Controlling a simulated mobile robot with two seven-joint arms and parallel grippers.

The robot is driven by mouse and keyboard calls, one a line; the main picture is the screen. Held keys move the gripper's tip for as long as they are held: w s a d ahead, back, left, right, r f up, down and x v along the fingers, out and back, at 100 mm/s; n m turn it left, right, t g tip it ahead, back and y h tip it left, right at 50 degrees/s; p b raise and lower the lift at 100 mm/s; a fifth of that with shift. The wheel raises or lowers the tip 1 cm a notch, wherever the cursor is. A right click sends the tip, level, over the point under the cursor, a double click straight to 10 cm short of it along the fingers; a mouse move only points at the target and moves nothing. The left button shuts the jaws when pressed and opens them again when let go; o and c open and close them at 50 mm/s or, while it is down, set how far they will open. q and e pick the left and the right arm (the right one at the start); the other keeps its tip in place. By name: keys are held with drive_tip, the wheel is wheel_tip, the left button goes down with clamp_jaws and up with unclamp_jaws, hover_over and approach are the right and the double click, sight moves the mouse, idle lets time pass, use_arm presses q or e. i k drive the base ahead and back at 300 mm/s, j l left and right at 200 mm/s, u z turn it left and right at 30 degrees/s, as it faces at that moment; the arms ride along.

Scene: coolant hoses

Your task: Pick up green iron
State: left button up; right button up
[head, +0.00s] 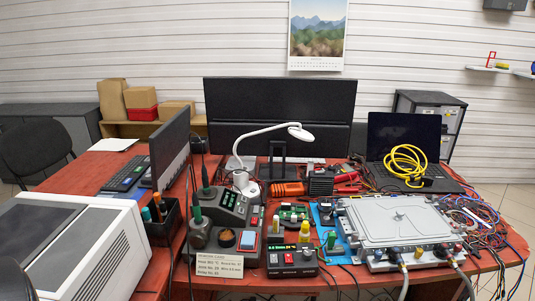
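A soldering iron with a dark green handle (197,214) stands tilted in a round holder (199,236) at the left front of the red bench. A second green-handled tool (205,177) stands upright behind it, by the grey soldering station (232,208). I cannot tell from the colour alone which one the task names. Neither of my grippers shows in the head view.
A black pen box (163,229) and monitor (170,150) stand left of the holder. A sign card (219,280) and a black power unit (293,262) are in front. A white lamp (270,134) rises behind. Right, a metal case (398,226) and tangled cables (475,224) crowd the bench.

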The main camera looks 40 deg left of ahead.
sight(198, 220)
drive_tip(key=u, duration=0.4)
drive_tip(key=k+u, duration=0.15)
drive_tip(key=u, duration=0.25)
drive_tip(key=k+u, duration=0.1)
drive_tip(key=u, duration=0.65)
drive_tip(key=k, duration=0.05)
